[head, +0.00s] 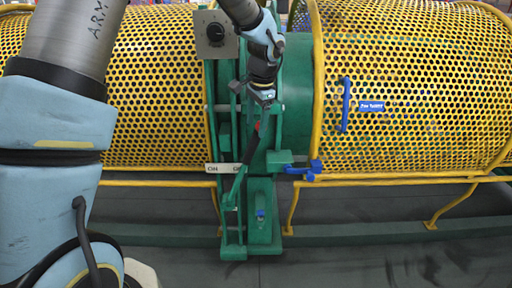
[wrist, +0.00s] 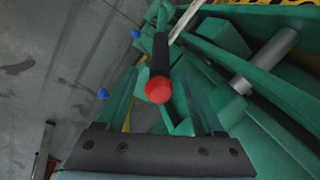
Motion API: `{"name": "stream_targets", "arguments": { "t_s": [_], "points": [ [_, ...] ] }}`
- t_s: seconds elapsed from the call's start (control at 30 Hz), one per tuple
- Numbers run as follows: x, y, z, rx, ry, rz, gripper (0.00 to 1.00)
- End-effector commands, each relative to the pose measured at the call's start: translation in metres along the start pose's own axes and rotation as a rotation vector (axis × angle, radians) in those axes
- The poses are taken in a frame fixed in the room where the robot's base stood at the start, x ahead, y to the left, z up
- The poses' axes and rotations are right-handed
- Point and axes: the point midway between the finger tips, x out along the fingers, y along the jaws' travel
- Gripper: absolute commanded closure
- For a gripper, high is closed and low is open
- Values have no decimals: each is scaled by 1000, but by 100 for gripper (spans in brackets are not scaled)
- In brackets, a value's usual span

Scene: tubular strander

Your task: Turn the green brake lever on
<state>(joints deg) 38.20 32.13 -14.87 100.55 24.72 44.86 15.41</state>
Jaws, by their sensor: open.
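The brake lever has a black grip with a red end knob and stands at the green frame in the middle of the head view, its red knob (head: 257,126) just below my gripper (head: 262,100). In the wrist view the red knob (wrist: 158,90) and black grip (wrist: 160,55) show between the two spread fingers of my gripper (wrist: 158,76). Clear gaps show on both sides, so the fingers look open and not closed on it. A small white label plate (head: 224,168) with dark lettering, too small to read surely, sits at the lever's lower part.
Yellow perforated guards (head: 410,85) flank the green frame (head: 297,85). A grey box with a black knob (head: 215,31) is above left. A blue handle (head: 346,105) is on the right guard, and a blue latch (head: 304,171) is lower right of the lever. Grey floor (head: 340,265) lies in front.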

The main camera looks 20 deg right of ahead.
Motion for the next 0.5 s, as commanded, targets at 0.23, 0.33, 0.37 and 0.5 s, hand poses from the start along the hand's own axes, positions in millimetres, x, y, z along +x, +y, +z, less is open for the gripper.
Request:
{"name": "stream_targets", "arguments": {
  "t_s": [0.23,0.33,0.37,0.5],
  "points": [
    [48,1,1,-1,-3,4,31],
    [64,1,1,-2,-3,3,31],
    [68,0,1,-3,-2,3,31],
    [81,0,1,-2,-1,1,31]
  ]
}}
